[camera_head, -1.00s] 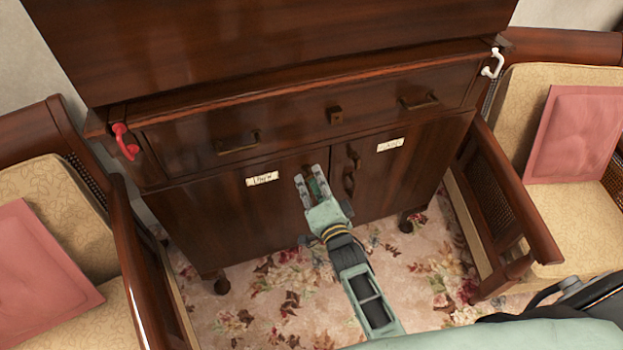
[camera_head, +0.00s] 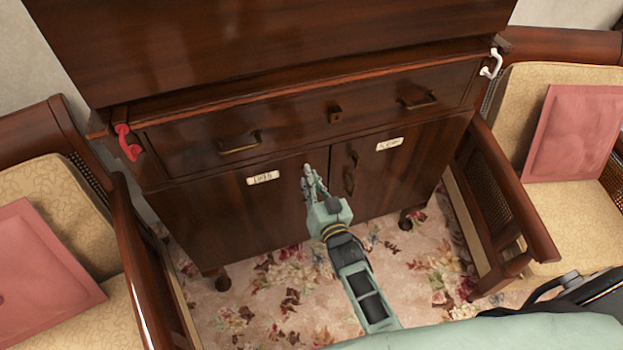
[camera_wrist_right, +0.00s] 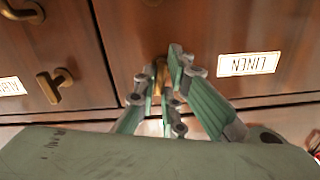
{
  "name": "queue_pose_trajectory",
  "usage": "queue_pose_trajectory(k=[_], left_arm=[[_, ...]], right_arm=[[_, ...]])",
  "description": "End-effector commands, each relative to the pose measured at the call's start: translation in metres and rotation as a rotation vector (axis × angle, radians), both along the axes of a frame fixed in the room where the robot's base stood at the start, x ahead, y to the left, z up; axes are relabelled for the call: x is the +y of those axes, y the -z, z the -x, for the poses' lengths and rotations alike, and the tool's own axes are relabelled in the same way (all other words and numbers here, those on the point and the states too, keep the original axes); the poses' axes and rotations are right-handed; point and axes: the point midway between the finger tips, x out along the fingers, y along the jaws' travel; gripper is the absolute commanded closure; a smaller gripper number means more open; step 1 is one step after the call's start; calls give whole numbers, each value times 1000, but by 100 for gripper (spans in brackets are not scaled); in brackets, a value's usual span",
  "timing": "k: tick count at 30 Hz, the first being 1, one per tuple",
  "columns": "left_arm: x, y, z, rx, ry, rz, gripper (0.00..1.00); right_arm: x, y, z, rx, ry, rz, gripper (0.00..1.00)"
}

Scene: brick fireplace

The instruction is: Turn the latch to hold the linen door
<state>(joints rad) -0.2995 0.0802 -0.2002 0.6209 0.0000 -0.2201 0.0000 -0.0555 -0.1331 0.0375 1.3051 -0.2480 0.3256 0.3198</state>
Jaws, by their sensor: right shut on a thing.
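The linen door (camera_head: 235,215) is the left of two dark wood cabinet doors and looks shut. Its white label (camera_head: 263,178) sits near its top edge and shows upside down as LINEN in the right wrist view (camera_wrist_right: 248,64). The small brass latch (camera_wrist_right: 158,88) near the door's inner edge is partly hidden by my fingers. My right gripper (camera_head: 310,174) is at that edge, its fingers close together and shut on the latch; the gripper also fills the middle of the right wrist view (camera_wrist_right: 162,75). My left gripper is not in view.
The right door (camera_head: 400,178) has its own latch (camera_head: 350,176) close beside my gripper. A drawer (camera_head: 300,122) with brass handles is above. Armchairs (camera_head: 125,255) (camera_head: 515,215) flank the cabinet. Floral carpet (camera_head: 300,285) lies in front.

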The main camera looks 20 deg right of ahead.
Motion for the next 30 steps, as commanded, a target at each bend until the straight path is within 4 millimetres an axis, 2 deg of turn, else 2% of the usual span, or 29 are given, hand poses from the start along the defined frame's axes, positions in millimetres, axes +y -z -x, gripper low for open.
queue_pose_trajectory(k=[12, 29, 30], left_arm=[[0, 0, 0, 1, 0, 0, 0], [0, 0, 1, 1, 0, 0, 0], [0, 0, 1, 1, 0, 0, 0]], right_arm=[[0, 0, 0, -6, 0, 201, 100], [0, 1, 0, -7, 0, 232, 100], [0, 1, 0, -7, 0, 232, 89]])
